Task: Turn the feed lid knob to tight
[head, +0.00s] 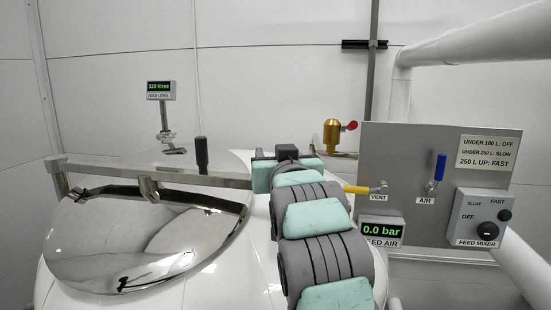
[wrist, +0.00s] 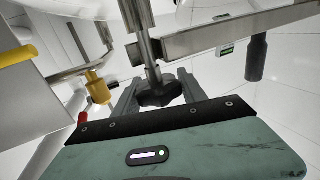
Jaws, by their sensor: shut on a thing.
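The feed lid knob (wrist: 160,95), a black lobed knob on a steel threaded rod, shows in the wrist view at the end of the lid's steel bar (wrist: 230,32). My gripper (wrist: 157,86) has its two grey fingers on either side of the knob and is shut on it. In the head view the bar (head: 110,172) crosses above the shiny domed feed lid (head: 150,235), and my gripper (head: 287,157) is at its right end. There my arm hides the knob and the fingers. I cannot tell how tight the knob is.
A black upright handle (head: 201,153) stands on the bar. To the right is a grey panel (head: 405,150) with a yellow vent valve (head: 358,189), a blue air valve (head: 440,168), a mixer switch (head: 487,229) and a display (head: 381,231) reading 0.0 bar. A brass red-handled valve (head: 331,135) stands behind.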

